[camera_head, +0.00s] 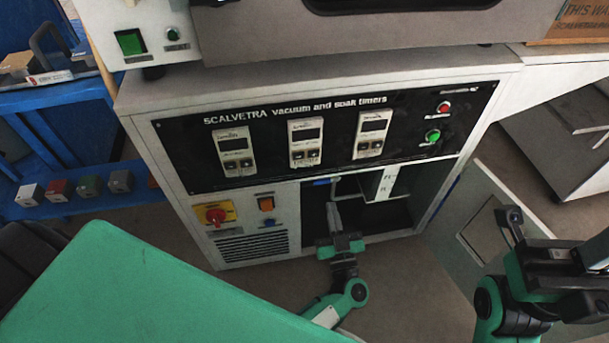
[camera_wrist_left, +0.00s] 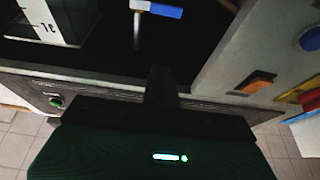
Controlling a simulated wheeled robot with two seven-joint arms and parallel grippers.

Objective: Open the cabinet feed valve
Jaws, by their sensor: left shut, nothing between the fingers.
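The cabinet (camera_head: 290,222) stands ahead with its lower right compartment open. The feed valve's blue handle (camera_head: 323,181) is at the top left inside the compartment. In the left wrist view the blue handle (camera_wrist_left: 158,9) sits at the top edge, on a pale metal pipe (camera_wrist_left: 137,28). My left gripper (camera_head: 333,207) reaches into the compartment mouth, below the handle in the head view. Its dark fingers (camera_wrist_left: 161,78) are shut and empty, apart from the handle. My right gripper (camera_head: 508,222) is at the right, in front of the open door; its jaws cannot be made out.
The open cabinet door (camera_head: 462,215) stands to the right. A red rotary switch (camera_head: 215,215) and an orange rocker switch (camera_head: 266,204) are left of the opening. A white marked container (camera_head: 389,182) is inside the compartment. Small coloured blocks (camera_head: 58,188) sit on a blue shelf.

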